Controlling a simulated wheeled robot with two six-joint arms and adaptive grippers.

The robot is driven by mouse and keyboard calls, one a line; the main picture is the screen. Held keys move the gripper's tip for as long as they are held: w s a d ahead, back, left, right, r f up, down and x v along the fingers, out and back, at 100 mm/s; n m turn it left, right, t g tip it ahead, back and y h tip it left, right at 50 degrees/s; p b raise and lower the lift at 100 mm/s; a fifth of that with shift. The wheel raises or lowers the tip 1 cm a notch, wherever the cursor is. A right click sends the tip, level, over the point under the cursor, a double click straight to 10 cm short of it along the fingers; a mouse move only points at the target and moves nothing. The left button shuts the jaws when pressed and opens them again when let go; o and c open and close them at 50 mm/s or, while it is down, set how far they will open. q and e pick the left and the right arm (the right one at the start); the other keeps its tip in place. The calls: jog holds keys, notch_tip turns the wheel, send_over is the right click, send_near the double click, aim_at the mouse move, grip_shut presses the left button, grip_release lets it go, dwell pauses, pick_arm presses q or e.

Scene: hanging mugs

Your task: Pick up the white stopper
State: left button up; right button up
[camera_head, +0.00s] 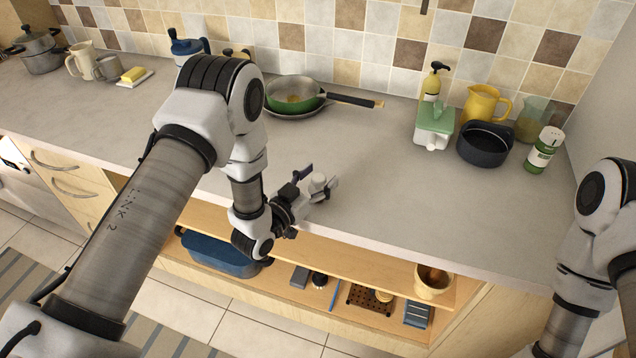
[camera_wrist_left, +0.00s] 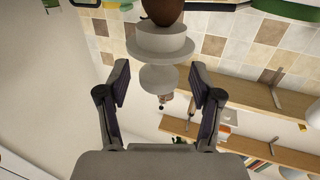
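The white stopper (camera_head: 318,182) is a small round piece near the front edge of the grey counter in the head view. In the left wrist view the stopper (camera_wrist_left: 161,48) shows a wide disc with a rounded knob pointing toward me. My left gripper (camera_head: 320,178) is at the stopper, with one finger on each side of it. In the wrist view the left gripper (camera_wrist_left: 160,88) is open, and gaps show between the knob and both fingers. The right arm shows at the right edge; its gripper is out of the picture.
A green pan (camera_head: 294,95) stands farther back. A green-and-white container (camera_head: 434,126), dark pot (camera_head: 485,143), yellow jug (camera_head: 484,104) and green shaker (camera_head: 544,150) stand to the right. The counter between is clear. An open shelf (camera_head: 340,258) lies below the front edge.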

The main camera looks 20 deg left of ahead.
pick_arm(q)
jog(key=c, duration=0.8)
jog(key=shift+r, duration=0.15)
